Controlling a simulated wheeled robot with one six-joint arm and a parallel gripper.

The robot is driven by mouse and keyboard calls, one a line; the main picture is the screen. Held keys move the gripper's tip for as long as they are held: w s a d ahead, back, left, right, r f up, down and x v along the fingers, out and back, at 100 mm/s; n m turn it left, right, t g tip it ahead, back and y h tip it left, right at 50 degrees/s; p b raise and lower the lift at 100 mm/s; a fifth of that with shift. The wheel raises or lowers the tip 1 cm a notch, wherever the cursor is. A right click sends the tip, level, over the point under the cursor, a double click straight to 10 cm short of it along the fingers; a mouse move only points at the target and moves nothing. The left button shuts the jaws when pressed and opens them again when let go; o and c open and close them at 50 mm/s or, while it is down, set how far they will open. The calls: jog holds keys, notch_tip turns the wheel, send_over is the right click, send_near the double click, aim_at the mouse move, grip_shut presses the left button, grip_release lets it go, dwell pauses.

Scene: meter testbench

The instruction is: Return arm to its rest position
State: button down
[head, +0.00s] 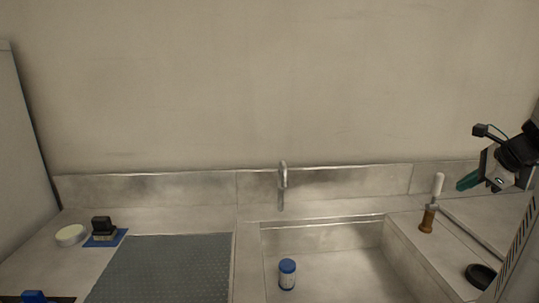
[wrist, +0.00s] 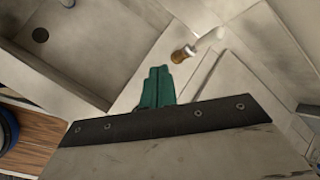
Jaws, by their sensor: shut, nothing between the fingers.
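My gripper (head: 467,182) is at the right of the head view, raised above the counter right of the sink. Its green fingers (wrist: 156,86) show in the middle of the wrist view, pressed together with nothing between them. A brown-based white-topped tool (head: 428,217) stands on the counter below and left of my gripper in the head view. The same tool shows in the wrist view (wrist: 184,54), just beyond the fingers and apart from them.
The sink basin (head: 325,237) holds a blue-capped white jar (head: 287,274). A faucet (head: 283,183) stands behind it. A dark ring (head: 481,275) lies at the right. A grey mat (head: 160,270), a black-handled block (head: 103,228) and a round pale dish (head: 71,235) are at the left.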

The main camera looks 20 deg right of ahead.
jog(key=a+f+n+g+y, duration=0.2)
jog(key=a+n+g, duration=0.2)
jog(key=a+n, duration=1.15)
jog(key=s+a+n, duration=0.3)
jog(key=a+n, duration=0.1)
jog(key=a, duration=0.4)
jog(key=s+a+n+g+h, duration=0.1)
jog(key=s+a+n, duration=0.2)
jog(key=a+n, duration=0.2)
jog(key=s+a+f+n+g+h, duration=0.1)
jog(key=s+a+n, duration=0.2)
jog(key=a, duration=0.8)
jog(key=shift+s+a+n, duration=0.2)
jog(key=shift+s+n, duration=0.1)
jog(key=shift+n, duration=0.35)
